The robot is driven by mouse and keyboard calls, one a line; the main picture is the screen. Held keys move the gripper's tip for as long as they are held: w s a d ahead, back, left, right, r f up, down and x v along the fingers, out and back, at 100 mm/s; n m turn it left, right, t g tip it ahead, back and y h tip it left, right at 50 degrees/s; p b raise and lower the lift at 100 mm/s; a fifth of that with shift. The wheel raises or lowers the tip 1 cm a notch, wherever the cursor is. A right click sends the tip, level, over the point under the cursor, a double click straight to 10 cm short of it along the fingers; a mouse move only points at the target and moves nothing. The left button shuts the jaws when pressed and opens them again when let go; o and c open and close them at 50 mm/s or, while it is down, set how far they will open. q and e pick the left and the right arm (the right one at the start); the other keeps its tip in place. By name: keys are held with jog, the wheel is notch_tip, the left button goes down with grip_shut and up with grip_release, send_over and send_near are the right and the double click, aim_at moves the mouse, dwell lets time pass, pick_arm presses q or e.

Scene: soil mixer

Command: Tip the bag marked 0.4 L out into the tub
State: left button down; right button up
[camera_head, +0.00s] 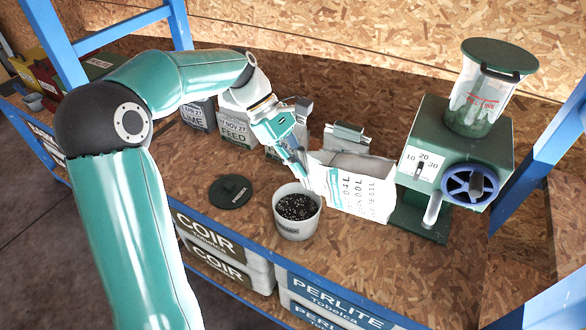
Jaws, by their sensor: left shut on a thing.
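The white paper bag (362,193) has an open top and printed lettering that seems to include 0.4 L; the rest of the print is hard to read. It is roughly upright, just right of the tub. My left gripper (303,172) is shut on the bag's left edge, its fingers partly hidden. Whether the bag touches the bench is unclear. The pale tub (297,229) is open and holds dark mix with light specks. It stands near the bench's front edge, below and left of the bag. My right gripper is out of view.
A dark green lid (231,191) lies left of the tub. A green machine (451,150) with a clear hopper and blue handwheel (470,184) stands close right of the bag. Labelled bags (233,128) line the back. Bare bench (375,255) lies in front.

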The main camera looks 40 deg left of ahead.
aim_at(334, 157)
pick_arm(q)
jog(key=d+r+y+p, duration=0.1)
jog(key=d+r+y, duration=0.1)
jog(key=y, duration=0.1)
jog(key=d+r+g+y+p, duration=0.1)
jog(key=r+y+p, duration=0.1)
jog(key=r+y, duration=0.1)
jog(key=d+r+y+p, duration=0.2)
jog(key=r+y, duration=0.1)
jog(key=shift+w+d+r+y, duration=0.25)
jog(key=shift+w+d+y, duration=0.1)
jog(key=shift+w+y, duration=0.05)
jog(key=shift+d+r+g+y+p, duration=0.15)
jog(key=shift+r+g+y+p, duration=0.15)
jog(key=shift+y, duration=0.6)
jog(key=y, duration=0.3)
jog(key=shift+d+r+g+y, duration=0.3)
jog(key=shift+d+r, duration=0.05)
jog(key=shift+r, duration=0.05)
jog(key=y, duration=0.2)
jog(key=r+y, duration=0.1)
jog(key=shift+w+d, duration=0.15)
jog(key=shift+d, duration=0.1)
jog(key=shift+r+g+y+b, duration=0.4)
jog(key=shift+r+y, duration=0.2)
jog(key=shift+y, duration=0.5)
